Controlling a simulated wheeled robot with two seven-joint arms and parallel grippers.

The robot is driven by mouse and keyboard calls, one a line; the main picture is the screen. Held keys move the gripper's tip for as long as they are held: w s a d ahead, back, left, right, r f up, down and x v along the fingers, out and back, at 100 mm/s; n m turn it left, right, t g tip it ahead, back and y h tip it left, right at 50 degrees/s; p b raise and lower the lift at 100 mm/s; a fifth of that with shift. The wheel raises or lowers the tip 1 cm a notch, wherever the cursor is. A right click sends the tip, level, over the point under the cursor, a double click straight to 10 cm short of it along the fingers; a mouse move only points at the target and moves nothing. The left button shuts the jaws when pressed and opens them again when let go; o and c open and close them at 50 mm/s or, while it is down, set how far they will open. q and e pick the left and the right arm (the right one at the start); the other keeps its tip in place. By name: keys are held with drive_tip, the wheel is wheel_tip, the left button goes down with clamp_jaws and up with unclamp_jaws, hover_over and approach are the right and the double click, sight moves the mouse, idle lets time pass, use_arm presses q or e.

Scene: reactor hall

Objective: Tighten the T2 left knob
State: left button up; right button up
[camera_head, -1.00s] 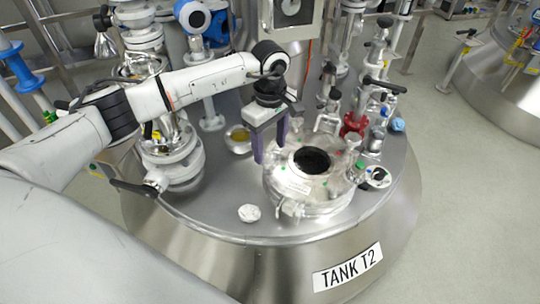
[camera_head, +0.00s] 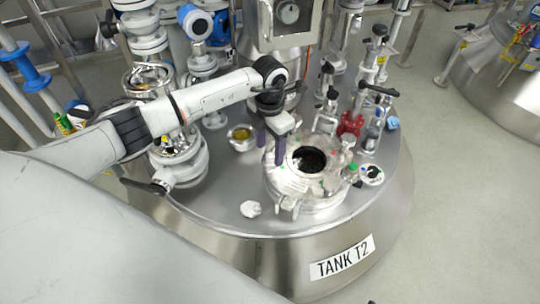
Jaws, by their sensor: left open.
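Tank T2 (camera_head: 225,210) is a steel vessel with a name plate (camera_head: 342,257) on its front. A round hatch (camera_head: 290,186) with a dark open port (camera_head: 309,160) sits on its top. My left gripper (camera_head: 271,149) is open, with purple fingers pointing down at the hatch's back left edge. Nothing shows between the fingers. I cannot tell whether they touch the hatch. A metal clamp fitting (camera_head: 289,206) is at the hatch's front edge. I cannot make out which part is the left knob; the gripper may hide it. My right gripper is not in view.
A white crumpled piece (camera_head: 250,208) lies on the tank top, left of the hatch. A sight glass (camera_head: 240,137) is behind it. A valve with a black handle (camera_head: 145,187) is at the left. Pipes and a red fitting (camera_head: 350,125) stand behind and right of the hatch.

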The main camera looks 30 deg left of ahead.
sight(270, 158)
use_arm(q)
drive_tip(key=n+p, duration=0.1)
drive_tip(key=n, duration=0.1)
drive_tip(key=shift+r+n, duration=0.2)
drive_tip(key=shift+n, duration=0.2)
drive_tip(key=n+p, duration=0.1)
drive_tip(key=n, duration=0.1)
drive_tip(key=shift+n+p, duration=0.3)
drive_tip(key=shift+n, duration=0.1)
drive_tip(key=n+p, duration=0.2)
drive_tip(key=n, duration=0.2)
drive_tip(key=n+p, duration=0.2)
drive_tip(key=n, duration=0.2)
drive_tip(key=shift+n, duration=0.4)
wheel_tip(270, 158, down, 6)
drive_tip(key=b, duration=0.4)
drive_tip(key=shift+r, duration=0.2)
drive_tip(key=shift+f+b, duration=0.4)
drive_tip(key=shift+f, duration=0.05)
